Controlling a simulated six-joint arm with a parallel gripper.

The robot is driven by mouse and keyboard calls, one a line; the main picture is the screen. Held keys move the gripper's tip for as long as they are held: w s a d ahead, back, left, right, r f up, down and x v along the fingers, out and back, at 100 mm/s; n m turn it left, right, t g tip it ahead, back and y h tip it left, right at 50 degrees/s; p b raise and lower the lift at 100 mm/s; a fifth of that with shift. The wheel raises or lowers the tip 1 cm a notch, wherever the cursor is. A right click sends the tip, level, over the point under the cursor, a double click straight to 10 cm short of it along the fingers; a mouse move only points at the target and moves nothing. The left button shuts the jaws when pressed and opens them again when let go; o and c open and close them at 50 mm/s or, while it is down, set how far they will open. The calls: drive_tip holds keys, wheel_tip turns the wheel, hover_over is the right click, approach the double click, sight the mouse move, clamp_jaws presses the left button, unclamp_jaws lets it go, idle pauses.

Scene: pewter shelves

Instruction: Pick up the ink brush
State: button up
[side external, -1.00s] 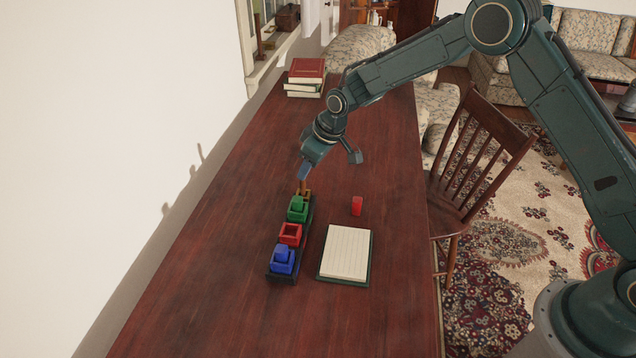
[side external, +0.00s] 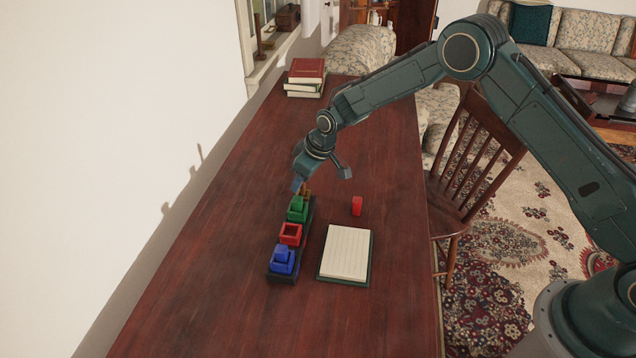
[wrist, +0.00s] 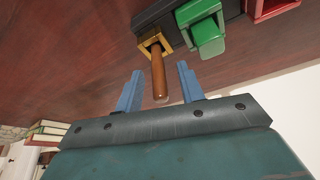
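The ink brush appears to be the brown wooden stick (wrist: 159,76) standing in a yellow square holder (wrist: 151,42) at the far end of a dark rack (side external: 281,277). My gripper (wrist: 159,88) is open, its two blue fingers on either side of the stick's free end, with a gap on both sides. In the side view my gripper (side external: 299,186) is low over that end of the rack and mostly hides the stick. The stick's lower end is hidden inside the holder.
The rack also holds green (side external: 297,209), red (side external: 290,233) and blue (side external: 283,259) holders; the red one looks empty. A small red block (side external: 356,206) and a notepad (side external: 345,252) lie to the right. Books (side external: 306,76) are stacked at the back. A wall runs along the left.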

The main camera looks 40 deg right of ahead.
clamp_jaws()
drive_tip(key=shift+r, duration=0.15)
idle(0.4)
wheel_tip(320, 180, up, 20)
idle(0.6)
idle(0.4)
